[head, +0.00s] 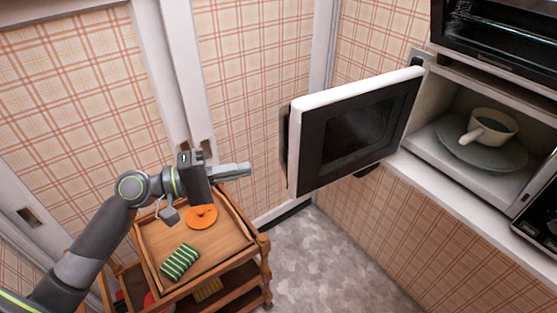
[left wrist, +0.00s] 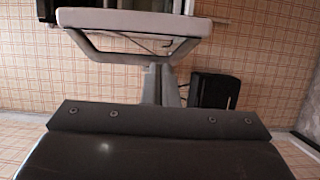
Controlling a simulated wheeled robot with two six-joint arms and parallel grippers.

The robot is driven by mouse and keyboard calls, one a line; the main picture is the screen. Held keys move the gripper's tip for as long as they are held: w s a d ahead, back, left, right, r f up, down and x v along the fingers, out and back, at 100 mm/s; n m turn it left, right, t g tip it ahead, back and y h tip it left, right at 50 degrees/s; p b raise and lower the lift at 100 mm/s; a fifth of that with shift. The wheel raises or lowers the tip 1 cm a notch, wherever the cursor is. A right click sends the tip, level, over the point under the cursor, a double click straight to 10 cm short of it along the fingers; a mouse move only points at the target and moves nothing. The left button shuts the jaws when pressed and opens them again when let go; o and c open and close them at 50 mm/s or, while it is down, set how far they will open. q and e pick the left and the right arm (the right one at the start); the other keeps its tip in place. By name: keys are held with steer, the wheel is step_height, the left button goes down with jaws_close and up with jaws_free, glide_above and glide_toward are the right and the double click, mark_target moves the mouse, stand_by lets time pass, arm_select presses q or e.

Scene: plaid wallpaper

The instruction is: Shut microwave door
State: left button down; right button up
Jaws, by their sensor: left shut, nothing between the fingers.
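The microwave door (head: 358,128) stands wide open in the head view, with a white edge and a dark window panel. It swings out to the left of the microwave's cavity (head: 435,148). My right gripper is out of view.
A wooden trolley (head: 160,250) stands below my left gripper, holding an orange lid-like item (head: 201,217) and a green striped item (head: 180,262). Another oven (head: 500,30) is above the microwave. Grey floor (head: 330,270) is clear below the door.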

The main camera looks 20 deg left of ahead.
arm_select(q)
steer(key=p+x, duration=0.3)
steer(key=x, duration=0.5)
steer(key=shift+d, duration=0.3)
